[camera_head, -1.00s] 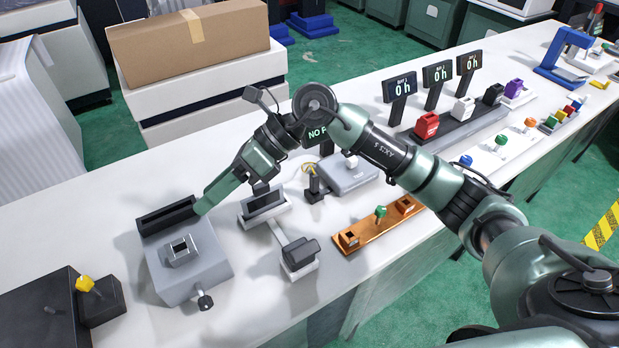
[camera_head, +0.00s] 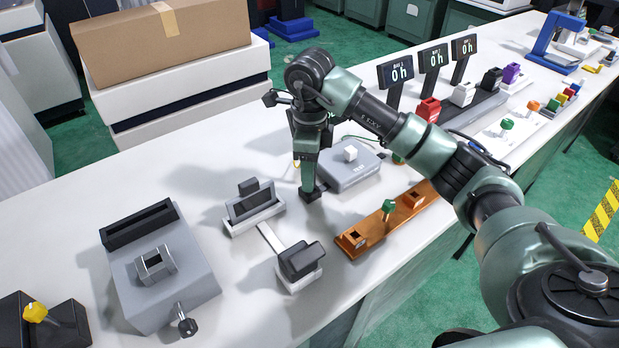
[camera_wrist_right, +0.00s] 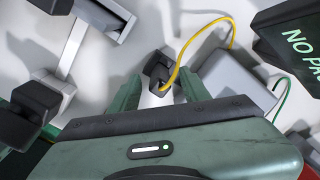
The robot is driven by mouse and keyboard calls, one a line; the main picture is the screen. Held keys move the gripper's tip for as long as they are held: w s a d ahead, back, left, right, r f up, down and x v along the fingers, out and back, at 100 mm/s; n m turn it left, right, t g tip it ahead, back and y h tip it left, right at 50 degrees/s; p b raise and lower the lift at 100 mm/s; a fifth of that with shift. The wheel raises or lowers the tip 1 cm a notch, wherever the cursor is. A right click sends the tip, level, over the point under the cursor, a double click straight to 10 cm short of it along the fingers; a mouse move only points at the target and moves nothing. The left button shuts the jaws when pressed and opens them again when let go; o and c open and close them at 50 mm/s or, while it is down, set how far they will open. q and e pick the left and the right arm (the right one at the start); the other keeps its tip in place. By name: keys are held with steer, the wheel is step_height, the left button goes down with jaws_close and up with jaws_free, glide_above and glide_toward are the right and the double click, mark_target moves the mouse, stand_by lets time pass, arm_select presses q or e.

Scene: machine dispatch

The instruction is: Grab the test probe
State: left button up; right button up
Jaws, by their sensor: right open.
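The test probe appears to be the small dark piece (camera_wrist_right: 161,82) with a yellow cable on its end in the right wrist view. It stands at a small black holder, which shows in the head view (camera_head: 312,194) beside the grey box. My right gripper (camera_wrist_right: 157,95) points down over it, fingers open on either side of the probe, with a gap still showing. In the head view my right gripper (camera_head: 308,186) largely hides the probe. Contact with the probe cannot be told. My left gripper is not in view.
A grey box (camera_head: 345,172) with a white block stands right of the gripper. A grey-white twin-stand fixture (camera_head: 268,236) is left of it. An orange wooden rack (camera_head: 378,231) lies in front. A large grey machine (camera_head: 160,275) stands at left. A dark "NO P..." display (camera_wrist_right: 293,40) is close.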

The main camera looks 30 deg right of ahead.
steer(key=shift+f, duration=1.15)
jaws_close()
